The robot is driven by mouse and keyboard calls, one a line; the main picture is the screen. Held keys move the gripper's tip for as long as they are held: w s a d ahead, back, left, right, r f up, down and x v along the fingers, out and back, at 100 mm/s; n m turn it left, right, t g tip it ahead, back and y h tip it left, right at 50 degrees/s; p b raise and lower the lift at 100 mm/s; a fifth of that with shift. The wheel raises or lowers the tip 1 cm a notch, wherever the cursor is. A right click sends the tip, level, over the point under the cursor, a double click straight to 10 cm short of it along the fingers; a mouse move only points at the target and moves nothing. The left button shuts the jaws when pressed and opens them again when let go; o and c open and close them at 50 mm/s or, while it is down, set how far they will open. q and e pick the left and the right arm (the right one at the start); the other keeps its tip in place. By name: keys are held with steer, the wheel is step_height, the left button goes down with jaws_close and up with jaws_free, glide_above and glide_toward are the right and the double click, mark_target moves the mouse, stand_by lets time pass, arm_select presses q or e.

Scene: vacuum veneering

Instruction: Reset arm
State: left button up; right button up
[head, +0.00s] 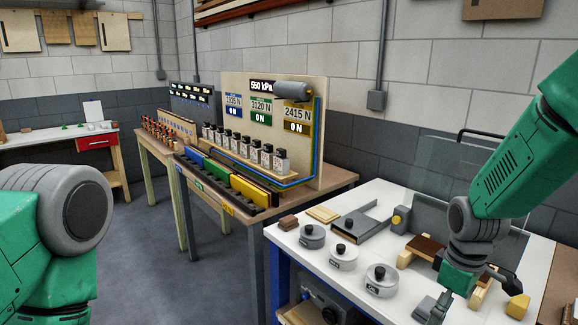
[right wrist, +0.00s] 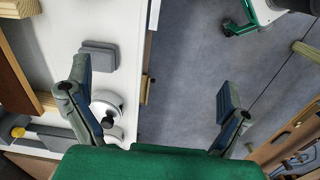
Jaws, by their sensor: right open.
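My right arm, green and grey, comes in from the right in the head view. Its gripper (head: 440,300) hangs low over the front right of the white worktable (head: 345,292). In the right wrist view the right gripper's (right wrist: 160,92) two fingers stand wide apart with nothing between them; grey floor and the table edge show behind. A grey block (right wrist: 98,56) and round knobbed weights (right wrist: 107,104) lie on the table near the left finger. My left arm shows only as a green and grey joint at the left of the head view; its gripper is out of frame.
Floor (head: 165,270) is clear at left.

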steer(key=s+d+f+m, duration=0.2)
steer(key=s+f+m, duration=0.1)
steer(key=s+f, duration=1.15)
steer(key=s+a+f+m, duration=0.2)
steer(key=s+f, duration=0.1)
steer(key=s, duration=0.5)
steer(key=s+a+f+m, duration=0.2)
steer(key=s+a+f, duration=0.1)
steer(key=s, duration=0.4)
arm_select(q)
step_height(320, 180, down, 12)
steer(key=d+b, duration=0.1)
steer(key=b, duration=1.1)
steer(key=shift+w+d, duration=0.15)
steer(key=shift+d, duration=0.15)
arm_select(e)
step_height(320, 180, down, 12)
steer(key=w+d, duration=0.1)
steer(key=shift+d+f+t, duration=0.2)
steer(key=shift+d+t, duration=0.1)
steer(key=shift+d, duration=0.05)
arm_select(q)
steer(key=shift+a, duration=0.15)
arm_select(e)
steer(key=shift+a, duration=0.15)
